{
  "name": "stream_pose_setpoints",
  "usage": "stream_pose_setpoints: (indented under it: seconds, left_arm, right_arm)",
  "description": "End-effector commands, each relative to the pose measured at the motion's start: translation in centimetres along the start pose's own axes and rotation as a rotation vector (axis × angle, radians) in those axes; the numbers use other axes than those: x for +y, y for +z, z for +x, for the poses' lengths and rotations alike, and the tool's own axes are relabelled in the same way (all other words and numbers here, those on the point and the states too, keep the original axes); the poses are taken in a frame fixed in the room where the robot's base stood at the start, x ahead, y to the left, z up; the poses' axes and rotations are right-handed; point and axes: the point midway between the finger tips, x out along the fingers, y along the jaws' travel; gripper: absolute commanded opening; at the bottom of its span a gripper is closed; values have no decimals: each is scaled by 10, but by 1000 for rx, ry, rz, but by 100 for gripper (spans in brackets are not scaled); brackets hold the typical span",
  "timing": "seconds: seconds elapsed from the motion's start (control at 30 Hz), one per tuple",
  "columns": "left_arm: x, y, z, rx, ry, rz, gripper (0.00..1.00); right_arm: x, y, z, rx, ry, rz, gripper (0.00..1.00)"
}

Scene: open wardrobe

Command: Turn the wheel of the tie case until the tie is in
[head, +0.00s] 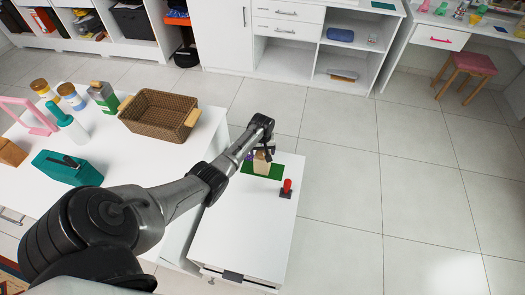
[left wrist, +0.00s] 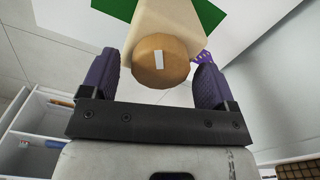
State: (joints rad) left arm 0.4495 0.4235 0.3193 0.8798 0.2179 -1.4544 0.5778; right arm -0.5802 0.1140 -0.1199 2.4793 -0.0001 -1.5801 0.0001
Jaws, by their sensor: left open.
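The tie case (head: 262,167) is a small beige block on a green mat (head: 277,172), on a white cabinet top in the middle of the head view. In the left wrist view the case (left wrist: 168,14) shows its round brown wooden wheel (left wrist: 150,70) with a white mark on its face. A bit of purple patterned cloth, seemingly the tie (left wrist: 205,57), shows beside the case, mostly hidden by my right-hand finger. My left gripper (left wrist: 160,78) is open, with one dark purple finger on each side of the wheel; contact is not visible. My right gripper is out of view.
A red-handled stamp-like object (head: 286,187) stands near the mat. On the larger white table at left are a wicker basket (head: 140,112), a teal case (head: 65,170), bottles and jars. The tiled floor at right is clear up to the pink stool (head: 470,66).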

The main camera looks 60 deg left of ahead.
Motion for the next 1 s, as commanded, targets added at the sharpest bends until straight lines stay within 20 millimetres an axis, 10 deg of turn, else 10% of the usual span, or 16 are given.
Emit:
stream_pose_setpoints:
  seconds: [0.6, 1.0]
  left_arm:
    - [0, 0, 0, 0, 0, 0, 32]
    - [0, 0, -2, -1, -1, 103, 31]
  right_arm:
    - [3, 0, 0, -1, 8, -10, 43]
    - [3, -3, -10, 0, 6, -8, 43]
